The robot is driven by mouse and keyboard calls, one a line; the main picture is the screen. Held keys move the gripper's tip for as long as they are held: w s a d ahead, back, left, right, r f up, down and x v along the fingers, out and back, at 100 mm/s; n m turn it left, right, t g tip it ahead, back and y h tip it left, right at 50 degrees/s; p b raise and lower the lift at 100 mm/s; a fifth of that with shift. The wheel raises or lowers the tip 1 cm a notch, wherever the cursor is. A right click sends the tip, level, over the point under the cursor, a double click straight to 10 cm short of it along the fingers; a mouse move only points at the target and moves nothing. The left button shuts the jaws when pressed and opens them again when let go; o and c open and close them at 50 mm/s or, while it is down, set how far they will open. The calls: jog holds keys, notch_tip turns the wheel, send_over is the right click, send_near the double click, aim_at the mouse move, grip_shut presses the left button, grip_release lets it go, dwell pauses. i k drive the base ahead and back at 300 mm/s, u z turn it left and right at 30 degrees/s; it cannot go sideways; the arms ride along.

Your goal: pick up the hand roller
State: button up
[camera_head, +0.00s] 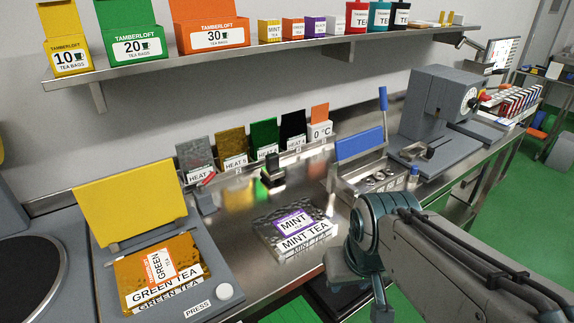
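I cannot tell for sure which thing is the hand roller. A small tool with a red handle (207,179) rests at a small grey stand (205,200) on the steel counter. A small black tool (272,172) stands to its right, in front of the upright heat cards. My arm reaches in from the lower right. My gripper (350,268) is at its end, low, right of the mint tea pack (297,238) and apart from both tools. Its fingertips are not clear, so I cannot see whether it is open or shut.
A press with a yellow lid (130,207) stands at the left, with a green tea pack in it. A blue-lidded steel device (360,143) and a grey machine (437,105) stand at the right. A shelf (150,68) with tea boxes runs above. Bare steel counter (240,212) shows between.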

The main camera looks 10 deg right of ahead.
aim_at(271, 170)
jog(key=z, duration=0.45)
jog(key=k, duration=1.05)
jog(key=z, duration=0.8)
jog(key=i, duration=1.25)
jog(key=u, duration=0.65)
jog(key=i, duration=0.8)
jog(key=u, duration=1.25)
jog(key=i, duration=0.35)
jog(key=u, duration=0.25)
